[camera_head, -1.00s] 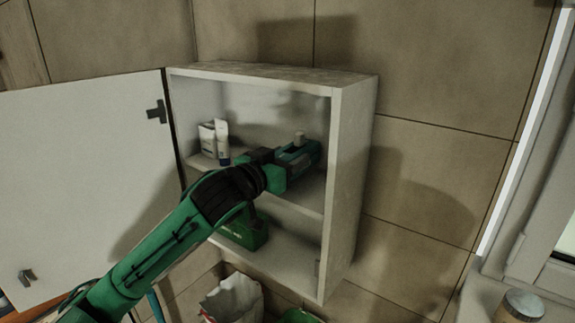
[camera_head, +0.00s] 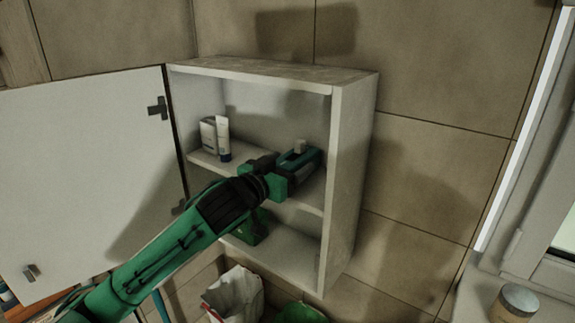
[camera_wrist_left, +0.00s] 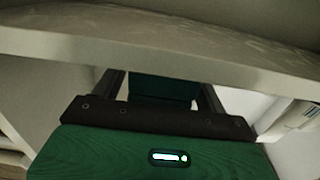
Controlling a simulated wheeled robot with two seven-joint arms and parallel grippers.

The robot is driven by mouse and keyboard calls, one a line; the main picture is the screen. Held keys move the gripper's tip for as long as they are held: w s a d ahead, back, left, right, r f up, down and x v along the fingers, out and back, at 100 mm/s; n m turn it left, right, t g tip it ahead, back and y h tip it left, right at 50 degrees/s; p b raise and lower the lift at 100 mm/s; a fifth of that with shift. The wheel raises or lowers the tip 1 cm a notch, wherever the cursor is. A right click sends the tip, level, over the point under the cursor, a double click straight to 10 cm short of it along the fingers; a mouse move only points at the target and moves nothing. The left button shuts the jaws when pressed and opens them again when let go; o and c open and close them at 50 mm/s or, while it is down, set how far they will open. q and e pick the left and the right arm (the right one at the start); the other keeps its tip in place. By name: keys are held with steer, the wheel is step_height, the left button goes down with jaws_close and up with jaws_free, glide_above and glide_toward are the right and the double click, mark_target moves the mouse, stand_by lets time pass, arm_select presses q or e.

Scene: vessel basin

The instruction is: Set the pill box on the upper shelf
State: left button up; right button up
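The upper shelf (camera_head: 206,160) is the middle board of the open white wall cabinet. My left gripper (camera_head: 300,163) reaches in above its right part. A dark green box, seemingly the pill box (camera_wrist_left: 163,90), fills the space between the fingers in the left wrist view. The gripper appears shut on it. In the head view the pill box (camera_head: 298,158) shows as a teal shape between the dark fingers, with a small pale piece above it. Whether its underside touches the shelf is hidden. My right gripper is not in view.
A white tube (camera_head: 223,138) and a pale box (camera_head: 208,134) stand at the shelf's left. A green case (camera_head: 246,230) sits on the cabinet floor, partly behind my arm. The cabinet door (camera_head: 90,170) stands open at left; the right side wall (camera_head: 345,185) is close to my gripper.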

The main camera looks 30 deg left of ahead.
arm_select(q)
steer(key=shift+r, duration=0.25)
steer(key=shift+s+f, duration=0.15)
steer(key=shift+s, duration=0.15)
steer(key=s+a+p, duration=0.1)
steer(key=s+p, duration=0.7)
steer(key=s, duration=0.3)
steer(key=shift+s+a+p, duration=0.15)
steer(key=shift+a+p, duration=0.15)
steer(key=shift+p, duration=0.05)
